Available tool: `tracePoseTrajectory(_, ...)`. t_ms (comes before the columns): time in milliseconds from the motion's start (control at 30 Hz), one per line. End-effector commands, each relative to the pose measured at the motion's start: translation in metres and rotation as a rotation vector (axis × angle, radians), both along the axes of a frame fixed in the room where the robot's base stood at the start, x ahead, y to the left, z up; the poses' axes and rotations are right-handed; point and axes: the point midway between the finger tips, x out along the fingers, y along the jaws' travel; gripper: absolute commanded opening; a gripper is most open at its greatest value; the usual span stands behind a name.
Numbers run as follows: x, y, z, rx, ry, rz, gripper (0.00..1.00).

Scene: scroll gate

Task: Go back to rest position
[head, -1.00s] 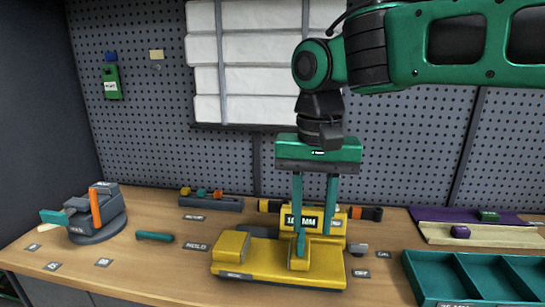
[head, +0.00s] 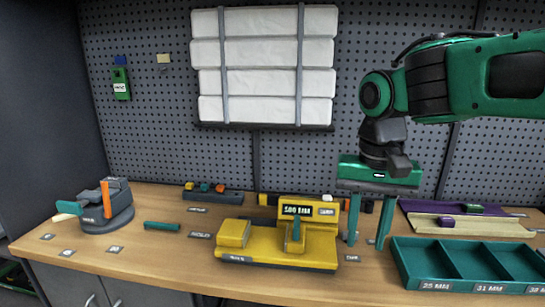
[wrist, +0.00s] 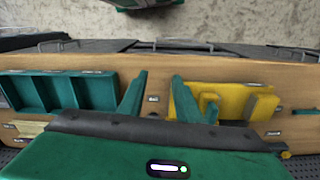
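My gripper (head: 370,225) hangs fingers down over the bench, just right of the yellow measuring device (head: 265,255). Its two teal fingers are spread apart with nothing between them. In the wrist view my gripper (wrist: 150,90) shows bare bench between its fingers, with the yellow device (wrist: 230,98) beside one finger and the teal tray (wrist: 95,92) on the other side. The yellow device has a display on its rear block and a teal piece (head: 296,232) standing at its front block.
A teal compartment tray (head: 400,262) stands at the right. Purple and cream trays (head: 470,228) lie behind it. A grey device with an orange lever (head: 103,215) stands at the left, with a loose teal piece (head: 162,226) on the bench nearby. A pegboard (head: 150,110) rises behind.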

Motion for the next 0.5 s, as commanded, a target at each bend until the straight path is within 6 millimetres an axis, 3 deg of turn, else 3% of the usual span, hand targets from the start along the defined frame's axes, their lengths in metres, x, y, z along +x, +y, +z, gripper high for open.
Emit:
tracePoseTrajectory(133,-0.012,-0.058,-0.019,-0.002,-0.001,-0.069,0.31)
tracePoseTrajectory(233,-0.031,-0.109,-0.038,-0.002,0.0,-0.13,0.31)
tracePoseTrajectory(400,-0.087,-0.187,-0.078,0.006,0.004,-0.228,0.31)
tracePoseTrajectory(500,-0.119,-0.213,-0.097,0.011,0.007,-0.265,0.31)
